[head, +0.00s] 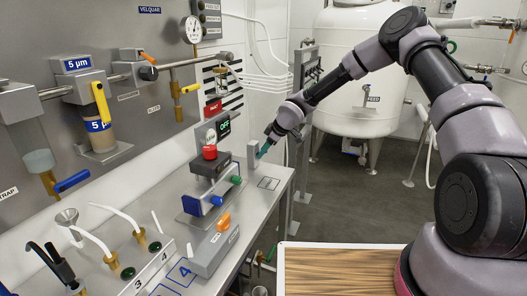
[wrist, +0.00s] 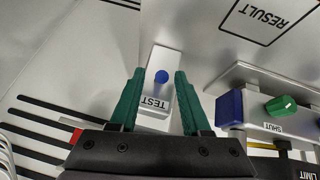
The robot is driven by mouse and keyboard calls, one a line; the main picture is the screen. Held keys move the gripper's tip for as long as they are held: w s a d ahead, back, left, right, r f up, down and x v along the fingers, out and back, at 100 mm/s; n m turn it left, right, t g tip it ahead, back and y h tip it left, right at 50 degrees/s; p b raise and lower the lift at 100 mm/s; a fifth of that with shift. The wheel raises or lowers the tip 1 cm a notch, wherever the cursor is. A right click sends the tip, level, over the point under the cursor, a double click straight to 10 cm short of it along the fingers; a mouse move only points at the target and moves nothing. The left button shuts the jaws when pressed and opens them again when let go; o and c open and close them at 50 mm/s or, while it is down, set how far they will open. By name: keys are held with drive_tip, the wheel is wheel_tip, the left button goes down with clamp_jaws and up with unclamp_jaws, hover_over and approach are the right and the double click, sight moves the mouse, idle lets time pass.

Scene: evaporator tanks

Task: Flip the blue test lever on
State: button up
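The blue test lever (wrist: 161,76) shows in the wrist view as a small round blue end on a light plate marked TEST (wrist: 156,103). My gripper (wrist: 159,71) is open, with one green finger on each side of the plate as seen from the wrist. The blue end appears between the fingertips, and no contact with it shows. In the head view my gripper (head: 264,150) is beside a grey upright box (head: 252,154) at the bench's far end. The lever cannot be made out there.
A red button (head: 210,152) and a display reading OFF (head: 223,126) stand left of my gripper. A fixture with a blue end block (wrist: 229,108) and green knob (wrist: 281,105) lies to the right in the wrist view. A marked RESULT square (wrist: 268,15) is bare.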

drive_tip(key=v, duration=1.1)
drive_tip(key=s+d+r+m+t+h, duration=0.1)
drive_tip(key=s+d+r+m+h, duration=0.2)
drive_tip(key=s+d+r+m, duration=0.5)
drive_tip(key=s+d+r+m+t+h, duration=0.1)
drive_tip(key=s+d+r+h, duration=0.3)
drive_tip(key=d+r, duration=0.75)
drive_tip(key=s+d+r+m+y, duration=0.1)
drive_tip(key=s+d+r+m, duration=0.1)
drive_tip(key=s, duration=0.5)
drive_tip(key=s+d+r+m+t+y, duration=0.1)
drive_tip(key=s+d+r+m, duration=0.1)
drive_tip(key=s+r+m, duration=0.3)
drive_tip(key=s+d+r+m+y, duration=0.1)
drive_tip(key=s+d+r+m, duration=0.1)
drive_tip(key=s, duration=0.8)
drive_tip(key=shift+r+m+t, duration=0.3)
drive_tip(key=shift+r+m, duration=0.4)
drive_tip(key=shift+m, duration=0.2)
